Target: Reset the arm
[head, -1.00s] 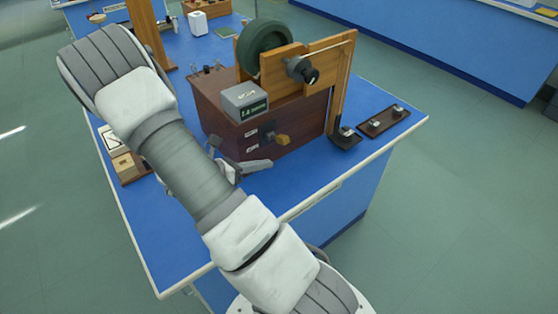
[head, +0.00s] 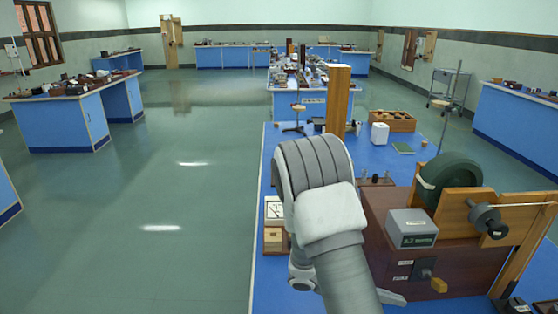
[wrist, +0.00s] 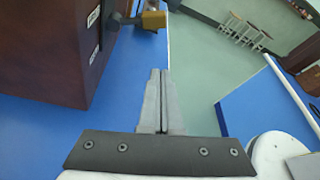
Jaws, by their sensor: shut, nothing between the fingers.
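My gripper (wrist: 162,88) shows in the wrist view with its two grey fingers together and nothing between them. It is over the blue bench top (wrist: 130,85), beside the dark wooden instrument box (wrist: 45,45), and apart from the yellow-brown knob (wrist: 153,20) on that box. In the head view my arm rises in the lower middle, in front of the wooden instrument box (head: 455,270). My gripper is mostly hidden behind the arm there.
On the box are a grey meter (head: 411,228), a dark green wheel (head: 448,180) and a wooden panel. A wooden post (head: 338,100) stands behind my arm. Small wooden boxes (head: 274,238) lie at the bench's left edge. Open floor (head: 170,230) lies left.

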